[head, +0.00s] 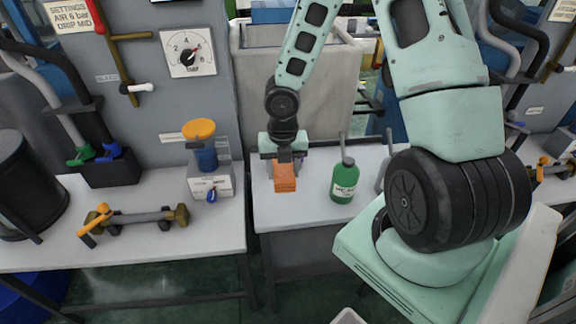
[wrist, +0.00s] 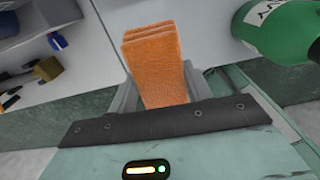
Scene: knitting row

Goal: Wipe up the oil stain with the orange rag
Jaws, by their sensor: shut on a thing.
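An orange rag (head: 285,177) is folded and held in my gripper (head: 285,158), above or at the white table (head: 262,215) in the middle of the head view. In the wrist view the rag (wrist: 158,62) stands out between the two fingers of my gripper (wrist: 157,90), which are shut on it. I cannot tell whether the rag touches the table top. No oil stain shows clearly in either view; it may be hidden behind the rag or my arm.
A green bottle (head: 344,182) stands just right of the rag, and also shows in the wrist view (wrist: 280,28). A grey bin (head: 330,85) stands behind.

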